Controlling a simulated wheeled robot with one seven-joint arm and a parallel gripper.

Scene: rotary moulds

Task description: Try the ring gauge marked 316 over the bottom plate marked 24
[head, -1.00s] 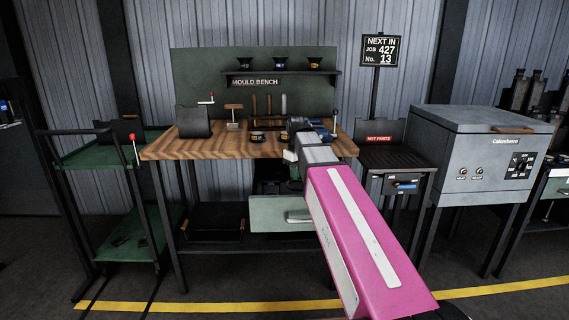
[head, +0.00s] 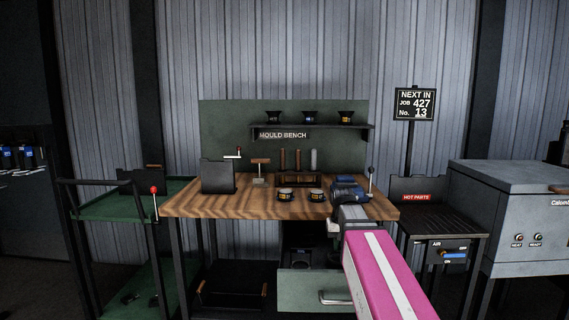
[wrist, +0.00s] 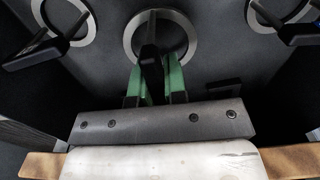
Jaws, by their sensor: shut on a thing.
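In the wrist view, my gripper (wrist: 154,84) has its green fingers shut on the dark handle of a pale metal ring gauge (wrist: 191,38). I cannot read a number on it, so I cannot tell if it is 316. Two similar rings, left (wrist: 84,28) and right (wrist: 255,20), show at the top of the view. In the head view my gripper is hard to make out beyond my pink arm, near the right part of the bench. Two small dark pieces, left (head: 285,195) and right (head: 317,195), stand on the bench; their labels are too small to read, and plate 24 cannot be picked out.
The wooden bench (head: 235,205) carries a dark upright board (head: 217,177) and hand tools. A shelf (head: 345,127) above holds three dark flared pieces. A green drawer front (head: 300,284) is below. A green cart (head: 105,206) is left; a hot-parts stand (head: 430,212) is right.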

